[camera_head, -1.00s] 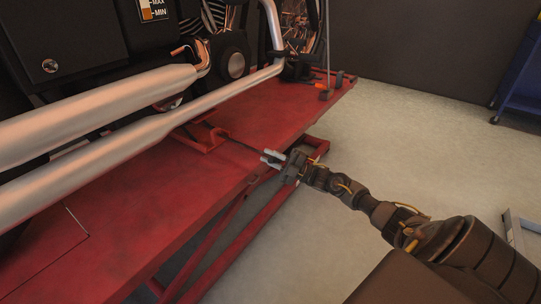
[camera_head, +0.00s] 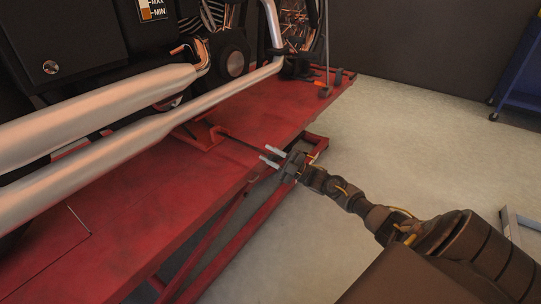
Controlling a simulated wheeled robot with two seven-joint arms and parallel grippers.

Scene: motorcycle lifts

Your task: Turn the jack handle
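The jack handle (camera_head: 246,141) is a thin dark rod. It runs from the red jack (camera_head: 204,136) on the lift's platform toward the platform's right edge. My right gripper (camera_head: 271,156) is at the outer end of the rod, over the platform's edge. Its two light grey fingers are apart, with a gap between them. The rod's end reaches the gap at the fingertips; I cannot tell whether it touches a finger. My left gripper is out of view.
The red lift platform (camera_head: 120,225) fills the left and middle, with a motorcycle and its silver exhaust pipes (camera_head: 110,120) above it. A blue cart (camera_head: 522,85) stands at the far right.

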